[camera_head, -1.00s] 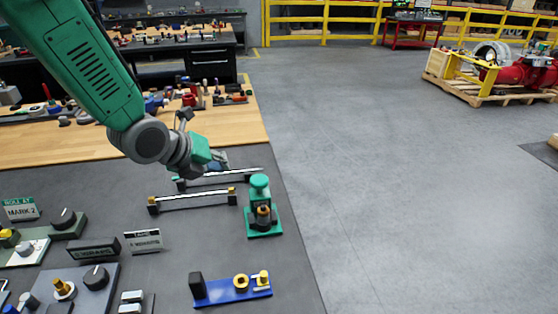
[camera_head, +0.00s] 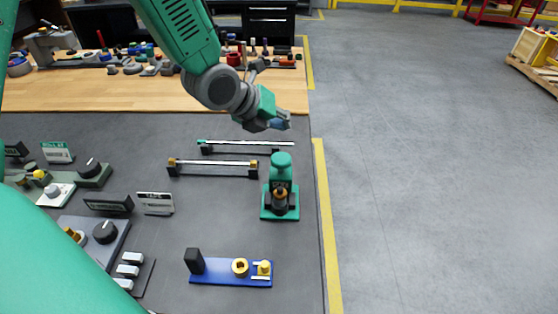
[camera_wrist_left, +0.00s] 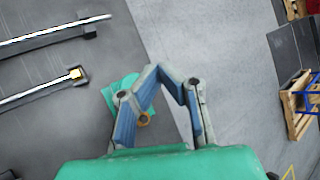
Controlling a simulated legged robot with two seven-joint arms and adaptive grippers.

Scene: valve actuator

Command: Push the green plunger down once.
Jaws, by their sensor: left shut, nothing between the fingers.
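The green plunger (camera_head: 281,168) stands upright on its green base plate near the right edge of the dark bench top. Its round top knob shows in the head view, and a brass-coloured part sits at its front. My left gripper (camera_head: 280,122) is shut and empty, above the plunger in the picture and apart from it. In the left wrist view the shut fingers (camera_wrist_left: 160,72) partly cover the green plunger (camera_wrist_left: 116,92), which shows just left of and behind them. My right gripper is not in view.
Two rail-like bars (camera_head: 212,163) lie left of the plunger. A blue plate with brass fittings (camera_head: 225,276) is nearer. Knob panels (camera_head: 92,168) and small signs stand to the left. Tools line the wooden bench (camera_head: 150,95) behind. Open floor lies to the right.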

